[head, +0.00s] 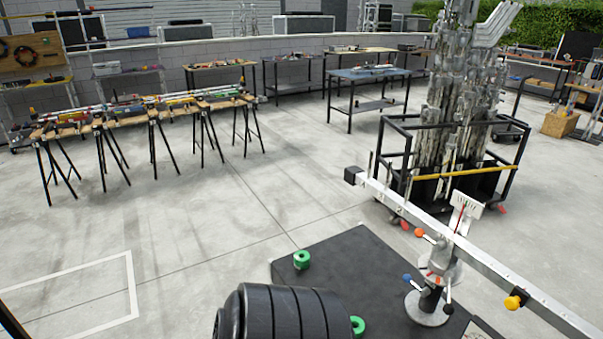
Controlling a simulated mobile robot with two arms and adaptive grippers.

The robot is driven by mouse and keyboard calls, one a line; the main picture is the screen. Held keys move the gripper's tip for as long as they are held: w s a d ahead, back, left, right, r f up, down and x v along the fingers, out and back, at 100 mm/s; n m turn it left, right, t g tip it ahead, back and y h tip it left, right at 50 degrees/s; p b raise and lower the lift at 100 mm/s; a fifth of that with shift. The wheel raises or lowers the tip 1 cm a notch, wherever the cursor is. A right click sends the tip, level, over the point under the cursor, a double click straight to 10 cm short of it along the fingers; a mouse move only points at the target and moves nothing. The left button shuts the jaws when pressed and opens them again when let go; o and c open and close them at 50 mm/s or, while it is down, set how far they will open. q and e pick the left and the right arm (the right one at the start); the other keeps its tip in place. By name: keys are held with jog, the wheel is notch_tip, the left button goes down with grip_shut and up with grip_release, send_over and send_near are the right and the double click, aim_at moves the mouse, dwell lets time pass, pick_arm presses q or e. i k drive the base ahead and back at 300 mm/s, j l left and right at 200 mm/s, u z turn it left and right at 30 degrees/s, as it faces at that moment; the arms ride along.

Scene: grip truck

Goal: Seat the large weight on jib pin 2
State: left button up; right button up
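A green round weight with a centre hole (302,259) rests near the left edge of the dark mat. A second green piece (357,326) is partly hidden behind a large black ribbed form at the bottom centre. I cannot tell which is the large weight. The pale jib beam (400,205) slopes down from a black end block (353,176) to the lower right, on a stand with a round base (428,309). A yellow and black knob (516,300) is on the beam. I cannot make out which pin is pin 2. Neither gripper shows.
The dark mat (340,250) has free room left of the stand. Orange (419,232) and blue (407,278) knobs stick out from the stand. A black cart (400,150) with metal stands is close behind the beam. Trestles with poles (150,105) stand at the left.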

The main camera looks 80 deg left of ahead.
aim_at(302, 260)
jog(key=u, duration=2.6)
